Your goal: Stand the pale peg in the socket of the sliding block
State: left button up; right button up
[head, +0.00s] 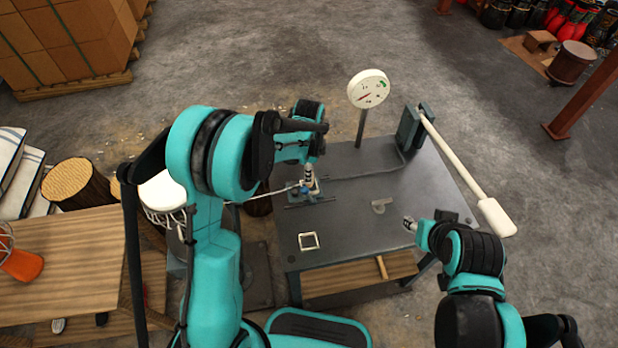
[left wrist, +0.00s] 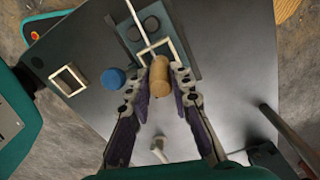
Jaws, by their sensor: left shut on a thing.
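The pale peg (left wrist: 160,80) is a short tan cylinder between the fingers of my left gripper (left wrist: 161,71), which is shut on it. In the head view my left gripper (head: 309,178) is over the left part of the bench, at the sliding block (head: 297,201). In the left wrist view the grey-teal block (left wrist: 150,21) has dark round holes, and a white square outline lies partly behind the peg. I cannot tell whether the peg's lower end is above or inside a socket. My right gripper (head: 411,224) is by the bench's right edge; its jaws are too small to read.
A blue knob (left wrist: 112,78) stands beside the peg. A white square frame (head: 308,241) lies on the dark bench (head: 350,250). A dial gauge (head: 369,89) and a long white-handled lever (head: 455,160) stand at the back and right. The bench's front middle is mostly clear.

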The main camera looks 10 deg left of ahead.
pick_arm(q)
notch_tip(320, 180, down, 2)
jog(key=shift+f, duration=0.15)
jog(key=shift+f+b, duration=0.15)
jog(key=shift+b, duration=0.25)
jog(key=o, duration=0.7)
jog(key=shift+c, duration=0.2)
